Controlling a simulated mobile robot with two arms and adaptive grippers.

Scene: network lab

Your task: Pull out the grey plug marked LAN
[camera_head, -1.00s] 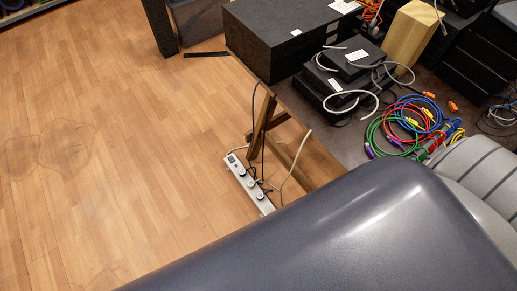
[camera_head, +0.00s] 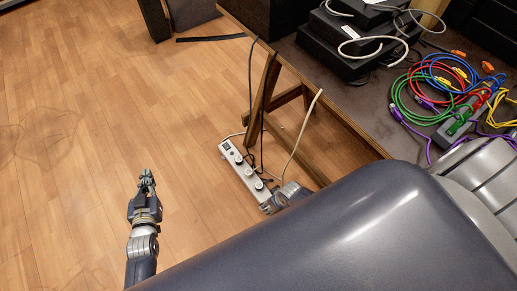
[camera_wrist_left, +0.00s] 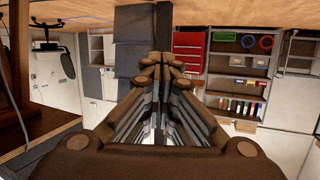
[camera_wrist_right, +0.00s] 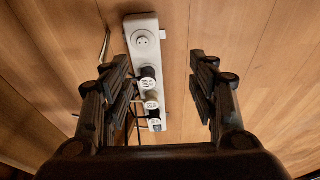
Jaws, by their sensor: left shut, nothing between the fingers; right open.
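A white power strip (camera_head: 228,151) lies on the wooden floor beside the table leg, with several plugs in it. In the right wrist view, the strip (camera_wrist_right: 143,22) runs between my spread fingers. It holds a dark plug with a white label (camera_wrist_right: 148,84), a pale greyish plug (camera_wrist_right: 152,103) and a lower plug with a white label (camera_wrist_right: 155,125). I cannot read which is marked LAN. My right gripper (camera_wrist_right: 158,72) is open and empty above the strip; in the head view my body mostly hides it. My left gripper (camera_head: 147,178) is shut and empty, left of the strip.
A wooden table leg (camera_head: 264,85) stands beside the strip, with dark and beige cables (camera_head: 303,125) hanging there. The table carries black devices (camera_head: 345,45) and coiled coloured cables (camera_head: 440,85). The floor to the left is clear.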

